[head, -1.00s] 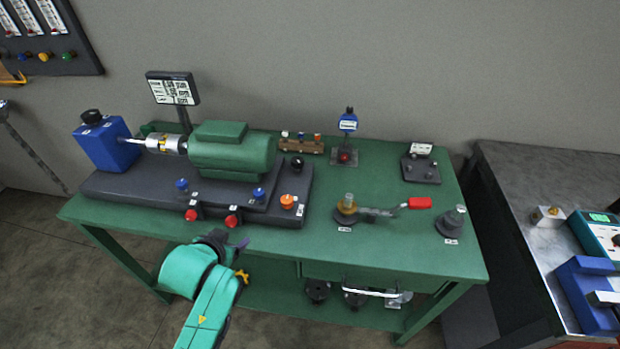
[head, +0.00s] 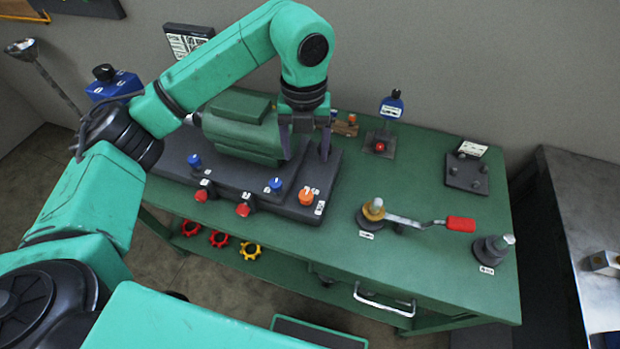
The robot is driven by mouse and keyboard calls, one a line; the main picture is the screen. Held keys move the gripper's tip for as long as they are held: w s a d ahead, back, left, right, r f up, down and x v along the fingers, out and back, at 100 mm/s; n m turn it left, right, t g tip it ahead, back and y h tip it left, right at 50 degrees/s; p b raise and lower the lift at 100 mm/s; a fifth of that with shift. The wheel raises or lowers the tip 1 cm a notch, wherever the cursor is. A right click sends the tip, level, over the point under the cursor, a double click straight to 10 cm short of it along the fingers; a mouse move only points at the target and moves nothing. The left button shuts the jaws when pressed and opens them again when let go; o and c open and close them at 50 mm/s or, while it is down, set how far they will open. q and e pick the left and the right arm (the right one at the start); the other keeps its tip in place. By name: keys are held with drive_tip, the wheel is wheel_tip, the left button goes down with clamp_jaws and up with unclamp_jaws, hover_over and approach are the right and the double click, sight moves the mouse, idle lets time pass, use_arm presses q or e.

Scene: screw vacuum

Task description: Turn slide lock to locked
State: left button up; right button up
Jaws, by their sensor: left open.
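My left gripper (head: 306,152) points down with its two dark fingers apart and nothing seen between them. It is over the right end of the black machine base (head: 250,208), beside the green motor body (head: 240,130). The base carries an orange knob (head: 306,196), just below the fingers in the picture and apart from them. It also has blue knobs (head: 275,184) (head: 194,160) and red knobs (head: 243,209) (head: 203,195) along its front. The labels are too small to read, so I cannot tell which one is the slide lock. My right gripper is out of view.
A red-handled lever (head: 460,224) lies across a post on the right of the green table (head: 420,270). A grey post (head: 492,248), a dark plate (head: 468,174) and a blue-topped stand (head: 391,104) are nearby. Red and yellow handwheels (head: 219,239) show below the table.

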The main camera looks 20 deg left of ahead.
use_arm(q)
drive_tip(key=p, duration=0.2)
hover_over(306, 194)
drive_tip(key=f, duration=0.6)
drive_tip(key=shift+s, duration=0.25)
drive_tip(key=f+p, duration=0.1)
drive_tip(key=f, duration=0.6)
drive_tip(key=shift+w+f, duration=0.2)
drive_tip(key=shift+f, duration=0.35)
clamp_jaws()
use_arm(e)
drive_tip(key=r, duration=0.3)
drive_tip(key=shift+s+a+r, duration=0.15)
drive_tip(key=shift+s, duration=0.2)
